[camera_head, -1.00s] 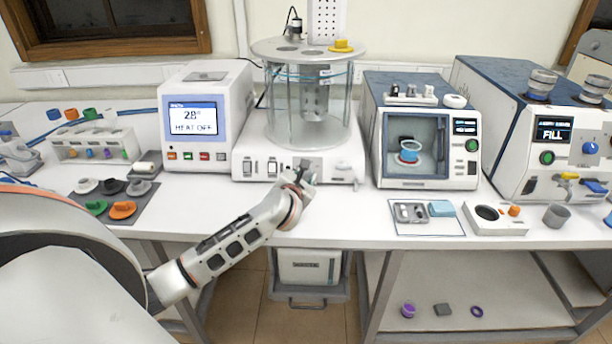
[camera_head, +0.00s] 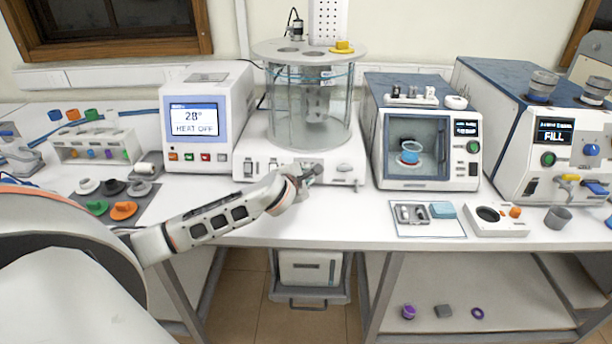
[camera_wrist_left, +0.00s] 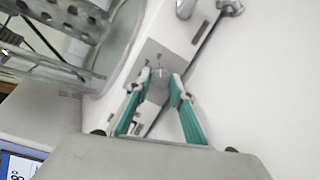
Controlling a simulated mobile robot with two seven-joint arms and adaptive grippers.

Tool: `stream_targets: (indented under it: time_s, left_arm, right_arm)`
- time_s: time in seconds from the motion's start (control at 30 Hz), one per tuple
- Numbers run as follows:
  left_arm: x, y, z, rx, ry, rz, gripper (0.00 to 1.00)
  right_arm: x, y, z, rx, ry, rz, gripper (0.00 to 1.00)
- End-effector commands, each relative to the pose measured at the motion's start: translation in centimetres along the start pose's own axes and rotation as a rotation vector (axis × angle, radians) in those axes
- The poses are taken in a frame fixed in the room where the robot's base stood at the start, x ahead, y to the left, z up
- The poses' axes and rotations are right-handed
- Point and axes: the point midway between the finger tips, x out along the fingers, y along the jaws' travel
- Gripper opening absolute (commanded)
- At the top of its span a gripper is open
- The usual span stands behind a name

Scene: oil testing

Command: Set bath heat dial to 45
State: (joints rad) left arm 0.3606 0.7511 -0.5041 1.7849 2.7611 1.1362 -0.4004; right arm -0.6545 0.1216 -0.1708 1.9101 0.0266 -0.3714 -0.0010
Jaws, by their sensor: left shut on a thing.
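The glass water bath (camera_head: 310,112) stands on a white base with a front control panel (camera_head: 255,170). My left gripper (camera_head: 312,174) is at the middle of this panel. In the left wrist view its teal fingers (camera_wrist_left: 159,78) are shut on a small grey dial (camera_wrist_left: 159,73) on a metal plate. The dial's scale and pointer are too small to read, and my gripper mostly hides the dial in the head view. The control unit's screen (camera_head: 193,119) reads 28° and HEAT OFF. My right gripper is not in view.
Rocker switches sit left of my gripper on the panel, and a tap (camera_head: 345,168) sits to its right. A chamber unit (camera_head: 428,180) stands to the right. A grey mat (camera_head: 150,207) with coloured caps lies to the left. The bench front below the bath is clear.

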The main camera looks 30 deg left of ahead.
Motion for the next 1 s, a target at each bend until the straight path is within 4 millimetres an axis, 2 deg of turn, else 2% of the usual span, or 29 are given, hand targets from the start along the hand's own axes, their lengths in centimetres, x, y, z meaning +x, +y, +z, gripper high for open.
stream_targets:
  time_s: [0.43,0.47,0.5,0.53,0.87,1.0]
  left_arm:
    - [0.01,-0.05,-0.03,0.012,0.001,-0.003,0.01]
    - [0.01,-0.05,-0.03,0.011,0.001,-0.003,0.25]
    - [0.01,-0.05,-0.03,0.011,0.001,-0.003,0.35]
    - [0.01,-0.04,-0.02,0.011,0.001,-0.003,0.39]
    - [-0.05,-0.01,0.01,0.01,0.0,-0.002,0.39]
    - [-0.83,0.01,0.02,0.011,-0.001,-0.002,0.39]
  right_arm:
    - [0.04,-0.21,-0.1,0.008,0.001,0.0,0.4]
    - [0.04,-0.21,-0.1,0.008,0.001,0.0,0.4]
    - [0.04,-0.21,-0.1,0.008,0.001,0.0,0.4]
    - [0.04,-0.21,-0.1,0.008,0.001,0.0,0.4]
    - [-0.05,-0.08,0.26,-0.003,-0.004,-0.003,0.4]
    - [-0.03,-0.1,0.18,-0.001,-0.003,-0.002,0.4]
